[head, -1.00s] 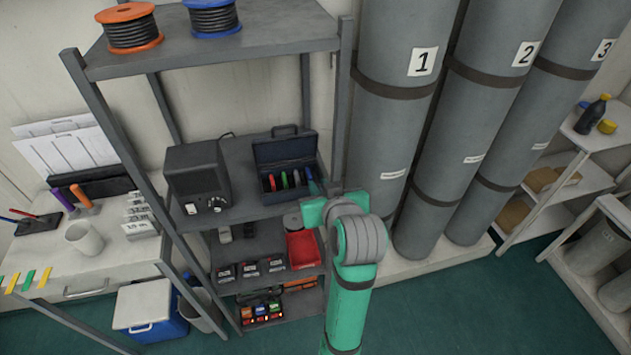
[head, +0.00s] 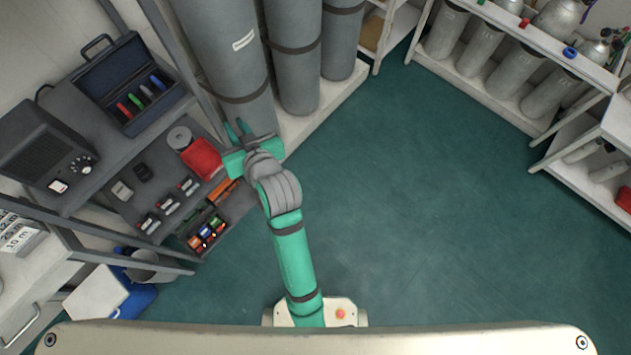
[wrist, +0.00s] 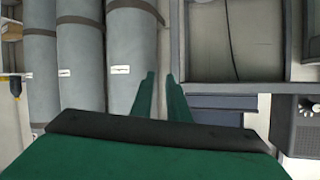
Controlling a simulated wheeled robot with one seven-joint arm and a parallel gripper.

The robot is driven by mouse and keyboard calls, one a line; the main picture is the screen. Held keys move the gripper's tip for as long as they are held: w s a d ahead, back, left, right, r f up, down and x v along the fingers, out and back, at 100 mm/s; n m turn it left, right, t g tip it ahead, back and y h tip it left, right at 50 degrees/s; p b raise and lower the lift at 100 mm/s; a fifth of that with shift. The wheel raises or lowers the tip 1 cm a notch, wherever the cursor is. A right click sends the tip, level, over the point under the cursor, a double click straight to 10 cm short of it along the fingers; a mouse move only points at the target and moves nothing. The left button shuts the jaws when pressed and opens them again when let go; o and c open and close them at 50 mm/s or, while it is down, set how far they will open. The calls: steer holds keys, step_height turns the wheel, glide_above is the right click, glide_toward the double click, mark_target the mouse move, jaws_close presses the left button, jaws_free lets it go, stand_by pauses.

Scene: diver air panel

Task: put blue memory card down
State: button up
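An open dark blue case (head: 172,99) on the middle shelf holds a row of thin coloured pieces: red, green and blue. The blue piece at the right end (head: 157,82) looks like the blue memory card, but it is too small to be sure. My gripper (head: 238,129) is to the right of the case, out in front of the tall grey cylinders and apart from the shelf. In the wrist view its two green fingers (wrist: 160,95) are apart with nothing between them.
A black box with a dial (head: 45,150) stands left of the case. A red tray (head: 202,158) and several small devices sit on the shelf below. A tall cylinder (head: 225,50) stands close behind my gripper. The green floor (head: 420,220) at right is clear.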

steer(key=s+d+f+m+t+h, duration=0.2)
steer(key=s+d+f+m+h, duration=0.2)
steer(key=s+d+f, duration=0.65)
steer(key=s+d+r+t+h, duration=0.1)
steer(key=s+d, duration=0.3)
steer(key=s, duration=0.5)
steer(key=s+d+r+t+h, duration=0.1)
steer(key=s+d+r+h, duration=0.1)
steer(key=s+d, duration=0.3)
steer(key=s+r, duration=0.1)
steer(key=s, duration=0.3)
steer(key=shift+s+r+m, duration=0.25)
steer(key=shift+s+m, duration=0.05)
steer(key=shift+s, duration=0.05)
steer(key=shift+w+a, duration=0.1)
steer(key=shift+a, duration=0.05)
